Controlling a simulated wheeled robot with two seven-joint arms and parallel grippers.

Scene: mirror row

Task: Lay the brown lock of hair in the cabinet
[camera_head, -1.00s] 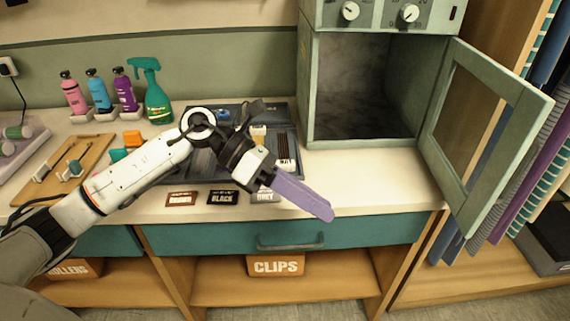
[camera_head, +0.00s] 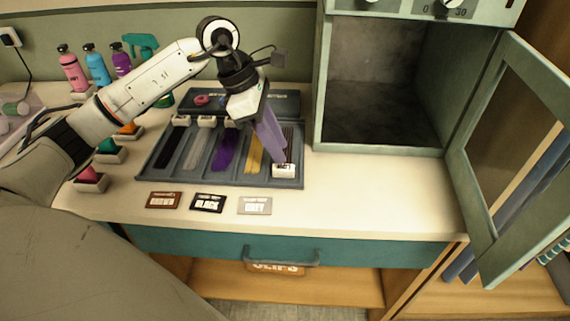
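The brown lock of hair (camera_head: 289,138) lies in the rightmost compartment of the grey tray (camera_head: 220,182). Its white clip (camera_head: 284,171) is at the near end. My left gripper (camera_head: 279,155) points down over that compartment, its long purple fingers beside the lock and just behind the clip. The fingers overlap in this view, so I cannot tell whether they are apart or touch the lock. They hide part of it. The cabinet (camera_head: 322,140) stands to the right, its door (camera_head: 486,218) swung wide open and its inside empty. My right gripper is not in view.
Black, grey, purple and yellow locks lie in the other compartments. Cards reading BROWN (camera_head: 164,200), BLACK (camera_head: 208,203) and GREY (camera_head: 255,205) lie in front. The counter before the cabinet (camera_head: 370,190) is clear.

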